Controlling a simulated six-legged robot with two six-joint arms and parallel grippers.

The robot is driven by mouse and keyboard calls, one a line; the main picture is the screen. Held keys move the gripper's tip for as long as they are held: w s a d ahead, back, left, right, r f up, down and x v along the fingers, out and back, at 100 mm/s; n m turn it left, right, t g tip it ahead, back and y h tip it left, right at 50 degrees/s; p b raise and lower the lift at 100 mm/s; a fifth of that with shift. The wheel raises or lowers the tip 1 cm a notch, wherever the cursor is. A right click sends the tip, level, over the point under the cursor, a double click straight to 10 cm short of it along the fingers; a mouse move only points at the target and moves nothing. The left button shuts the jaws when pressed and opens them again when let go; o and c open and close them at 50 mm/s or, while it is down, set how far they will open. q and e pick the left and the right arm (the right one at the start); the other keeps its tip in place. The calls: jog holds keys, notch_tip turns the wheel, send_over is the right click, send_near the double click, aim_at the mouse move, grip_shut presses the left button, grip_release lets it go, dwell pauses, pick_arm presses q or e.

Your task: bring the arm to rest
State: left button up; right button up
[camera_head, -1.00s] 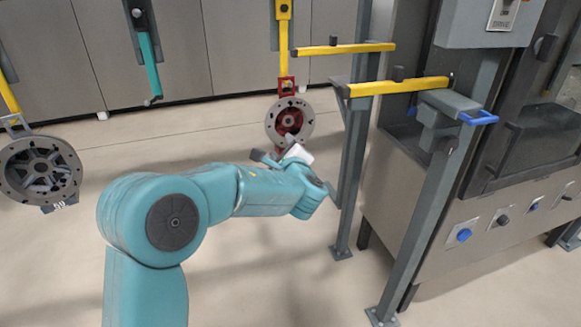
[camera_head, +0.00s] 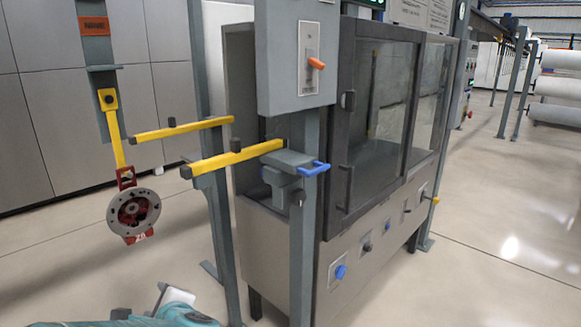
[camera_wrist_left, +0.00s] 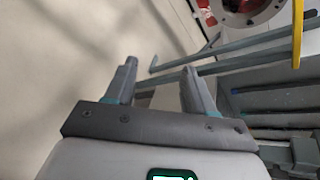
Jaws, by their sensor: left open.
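My left arm shows as a teal piece at the bottom edge of the head view, with part of the left gripper (camera_head: 172,298) at its end. In the left wrist view the left gripper (camera_wrist_left: 160,82) has its two fingers apart with nothing between them. A round grey and red part (camera_head: 134,212) hangs from a yellow hook (camera_head: 113,130) in the head view, above and left of the gripper and apart from it. Part of a red and grey round thing (camera_wrist_left: 245,10) also shows at the top of the left wrist view. My right gripper is not in view.
Two yellow bars (camera_head: 232,157) stick out from grey posts (camera_head: 303,240) right of the hanging part. A glass-fronted machine (camera_head: 375,130) with knobs stands behind them. A grey control box (camera_head: 297,55) is above. Open floor (camera_head: 480,230) lies to the right.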

pick_arm(q)
jog(key=s+d+f+n+g+h+p, duration=0.1)
jog(key=s+d+f+g+h, duration=0.15)
jog(key=f, duration=0.45)
jog(key=s+d+f+g+h, duration=0.1)
jog(key=s+f+g, duration=0.15)
jog(key=f, duration=0.35)
jog(key=s+d+f+n+g+h+p, duration=0.2)
jog(key=s+d+f+n+h, duration=0.3)
jog(key=s+f+n, duration=0.3)
jog(key=s+d+f+n+g+h+p, duration=0.2)
jog(key=s+d+f+n+h+p, duration=0.1)
jog(key=s+d+f+n, duration=0.5)
jog(key=s+n+h, duration=0.1)
jog(key=s+n, duration=0.2)
jog(key=shift+s+d+h, duration=0.2)
jog(key=shift+s+h, duration=0.1)
jog(key=shift+h, duration=0.05)
